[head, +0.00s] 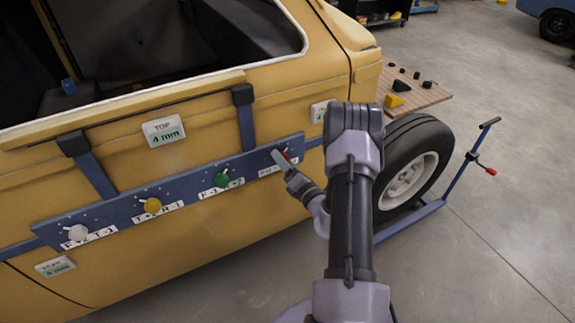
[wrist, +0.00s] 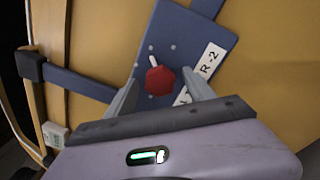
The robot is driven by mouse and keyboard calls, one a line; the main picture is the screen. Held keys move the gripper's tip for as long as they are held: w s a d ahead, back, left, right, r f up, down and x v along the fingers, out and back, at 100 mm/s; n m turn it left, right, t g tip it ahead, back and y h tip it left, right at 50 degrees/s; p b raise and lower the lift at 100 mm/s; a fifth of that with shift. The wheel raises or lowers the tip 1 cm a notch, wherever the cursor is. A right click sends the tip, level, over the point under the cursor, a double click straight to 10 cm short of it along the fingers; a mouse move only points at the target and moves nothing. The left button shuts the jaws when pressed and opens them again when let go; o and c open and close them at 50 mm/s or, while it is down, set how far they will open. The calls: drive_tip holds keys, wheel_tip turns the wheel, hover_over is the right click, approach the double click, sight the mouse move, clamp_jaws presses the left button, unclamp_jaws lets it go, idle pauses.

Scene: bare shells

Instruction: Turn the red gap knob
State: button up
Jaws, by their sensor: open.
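The red gap knob (wrist: 160,80) sits on the blue bar, with a white pointer sticking out toward its upper left in the wrist view. In the head view only a bit of red (head: 286,156) shows behind my gripper (head: 282,160), at the bar's right end. In the wrist view my gripper (wrist: 158,92) is open, with one finger on each side of the knob's lower part. The fingers appear apart from the knob. How deep they reach around it is hard to tell.
A wheel (head: 410,175) on a blue stand is right of my arm. The floor beyond is open.

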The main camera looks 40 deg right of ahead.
drive_tip(key=s+a, duration=0.1)
drive_tip(key=s, duration=0.7)
drive_tip(key=s+a+p, duration=0.1)
drive_tip(key=s+a, duration=0.1)
drive_tip(key=s, duration=0.7)
drive_tip(key=shift+a+f, duration=0.25)
drive_tip(key=shift+f, duration=0.1)
